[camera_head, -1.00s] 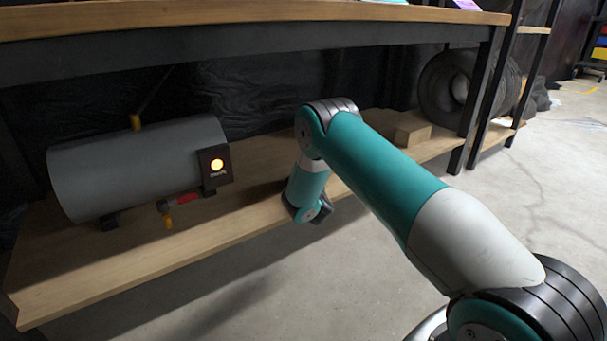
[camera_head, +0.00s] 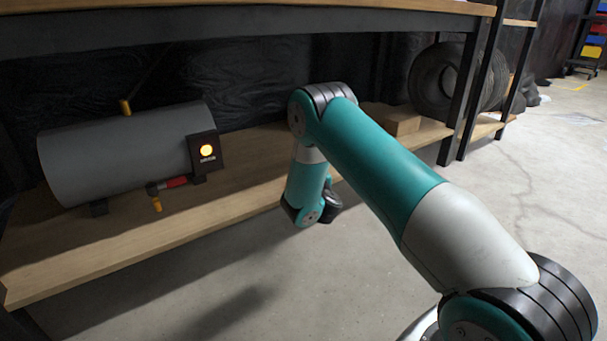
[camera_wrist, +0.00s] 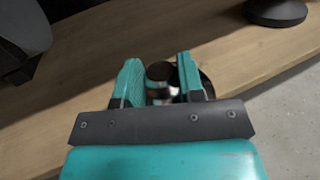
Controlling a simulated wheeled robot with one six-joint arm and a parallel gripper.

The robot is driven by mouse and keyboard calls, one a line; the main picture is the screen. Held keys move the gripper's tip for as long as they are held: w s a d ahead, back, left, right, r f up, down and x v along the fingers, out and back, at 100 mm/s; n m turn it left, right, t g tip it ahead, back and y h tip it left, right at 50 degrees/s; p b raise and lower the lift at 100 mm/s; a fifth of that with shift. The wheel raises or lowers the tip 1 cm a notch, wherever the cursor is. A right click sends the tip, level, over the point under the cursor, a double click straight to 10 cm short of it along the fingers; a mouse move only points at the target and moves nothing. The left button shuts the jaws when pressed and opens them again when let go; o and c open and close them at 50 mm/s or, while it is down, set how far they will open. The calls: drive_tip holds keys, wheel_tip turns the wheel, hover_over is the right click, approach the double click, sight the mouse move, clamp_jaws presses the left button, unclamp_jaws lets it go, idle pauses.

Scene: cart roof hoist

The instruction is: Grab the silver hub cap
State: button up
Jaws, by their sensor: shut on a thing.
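In the wrist view my gripper (camera_wrist: 160,76) has its two teal fingers closed on a small round thing between them. This looks like the silver hub cap (camera_wrist: 163,92), shiny with dark reflections, with part of a dark round rim showing behind the right finger. Much of it is hidden by the fingers and the gripper body. The wooden lower shelf (camera_wrist: 95,75) lies beyond it. I cannot tell whether the cap touches the shelf. In the head view my wrist is at the shelf's front edge, and the fingers and cap are hidden behind the arm.
A grey tank (camera_head: 120,155) with a lit orange lamp and a red-handled valve lies on the shelf (camera_head: 120,250) at left. A wooden block (camera_head: 402,122) and tyres (camera_head: 440,80) are at right. The upper bench (camera_head: 240,30) overhangs. The floor in front is open.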

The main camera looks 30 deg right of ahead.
drive_tip(key=shift+s+d, duration=0.1)
drive_tip(key=shift+s, duration=0.25)
drive_tip(key=o, duration=1)
drive_tip(key=shift+d, duration=0.1)
drive_tip(key=shift+s, duration=0.1)
